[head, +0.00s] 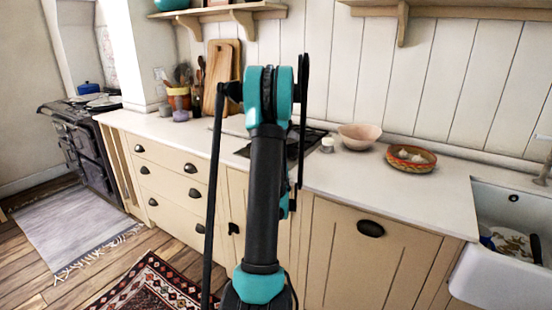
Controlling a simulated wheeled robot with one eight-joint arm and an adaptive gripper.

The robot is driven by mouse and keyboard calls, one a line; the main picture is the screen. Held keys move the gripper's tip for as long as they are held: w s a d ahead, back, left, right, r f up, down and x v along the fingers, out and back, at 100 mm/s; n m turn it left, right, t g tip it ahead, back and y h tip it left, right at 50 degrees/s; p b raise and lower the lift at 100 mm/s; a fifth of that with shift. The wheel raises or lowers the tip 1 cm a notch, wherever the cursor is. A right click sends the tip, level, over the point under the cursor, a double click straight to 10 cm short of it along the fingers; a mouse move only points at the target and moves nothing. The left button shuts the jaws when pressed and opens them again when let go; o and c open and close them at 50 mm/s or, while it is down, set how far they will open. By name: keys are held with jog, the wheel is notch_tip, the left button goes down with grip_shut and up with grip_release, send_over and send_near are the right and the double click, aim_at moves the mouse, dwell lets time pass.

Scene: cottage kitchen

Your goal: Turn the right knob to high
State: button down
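A dark hob (310,138) is set into the white countertop near the middle of the head view. My teal and black arm stands in front of it and hides much of it. I cannot make out the right knob or its setting. A black range cooker (88,150) stands at the far left, with pans on top; no knob on it is clear at this size. My gripper cannot be made out in the head view.
The white countertop (440,190) holds a pink bowl (359,136), a patterned bowl (411,158), a small white jar (327,145), cutting boards (221,76) and utensil pots. Drawers (170,185) line the front. A sink (505,245) is at right. Rugs cover the floor at left.

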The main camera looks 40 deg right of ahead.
dwell(0.3)
jog(key=c, duration=1.2)
grip_release()
jog(key=shift+a+h, duration=0.1)
jog(key=shift+h, duration=0.2)
